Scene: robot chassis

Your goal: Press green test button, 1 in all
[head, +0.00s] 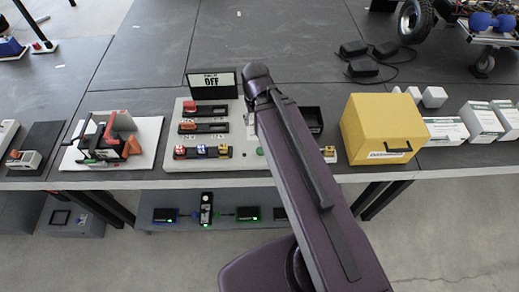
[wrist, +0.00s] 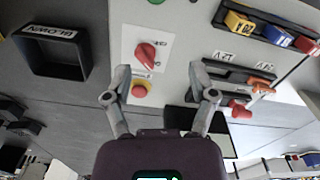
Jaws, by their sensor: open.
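The pale control panel (head: 240,163) stands on the dark table in the head view, partly covered by my arm. A small green round spot (head: 259,151) shows at the arm's left edge. In the wrist view a green round part (wrist: 156,2), perhaps the green test button, is cut off by the top edge. Below it are a red rotary knob (wrist: 146,54) and a red button on a yellow base (wrist: 139,90). My gripper (wrist: 161,97) is open and empty, its fingers apart on either side of the red button's area. The head view hides the gripper behind my arm.
A yellow box (head: 385,128) stands right of my arm.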

